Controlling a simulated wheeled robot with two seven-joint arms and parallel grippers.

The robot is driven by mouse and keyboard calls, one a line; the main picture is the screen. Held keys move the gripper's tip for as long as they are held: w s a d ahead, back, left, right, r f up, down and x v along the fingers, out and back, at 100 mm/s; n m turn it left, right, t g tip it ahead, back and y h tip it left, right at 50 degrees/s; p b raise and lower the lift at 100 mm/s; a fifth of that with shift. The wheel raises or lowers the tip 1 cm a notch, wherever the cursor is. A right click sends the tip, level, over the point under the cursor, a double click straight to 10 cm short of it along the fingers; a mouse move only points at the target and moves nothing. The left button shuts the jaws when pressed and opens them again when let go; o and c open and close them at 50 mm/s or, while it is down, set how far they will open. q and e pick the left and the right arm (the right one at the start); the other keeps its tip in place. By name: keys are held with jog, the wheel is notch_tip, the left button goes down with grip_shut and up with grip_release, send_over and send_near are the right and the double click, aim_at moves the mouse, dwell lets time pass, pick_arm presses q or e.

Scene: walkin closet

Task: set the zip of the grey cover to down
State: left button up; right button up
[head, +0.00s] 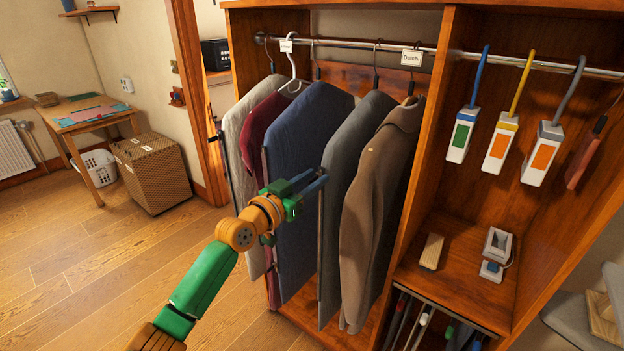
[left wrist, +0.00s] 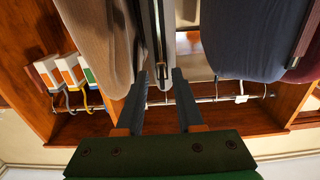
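The grey cover (head: 350,150) hangs from the rail between a navy garment and a brown coat. Its narrow front edge (left wrist: 147,30) faces my left wrist camera, with a dark zip line (left wrist: 160,35) running along it. My left gripper (head: 318,183) is at this front edge, at about the upper-middle height of the cover. In the left wrist view the two fingers (left wrist: 159,85) stand apart, with the cover's edge beyond and between their tips. I cannot tell whether they touch it. The zip's pull is not clear. My right gripper is not in view.
The navy garment (head: 298,150) and brown coat (head: 375,190) hang close on either side. A maroon garment (head: 262,125) and a light grey one (head: 236,135) hang further left. A wooden divider (head: 425,150) stands right of the coat. The floor in front (head: 110,270) is clear.

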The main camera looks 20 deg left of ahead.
pick_arm(q)
jog(key=shift+w+a+f, duration=0.15)
jog(key=shift+w+f, duration=0.05)
jog(key=shift+w, duration=0.1)
grip_shut()
jog(key=shift+s+r, duration=0.1)
dwell(0.9)
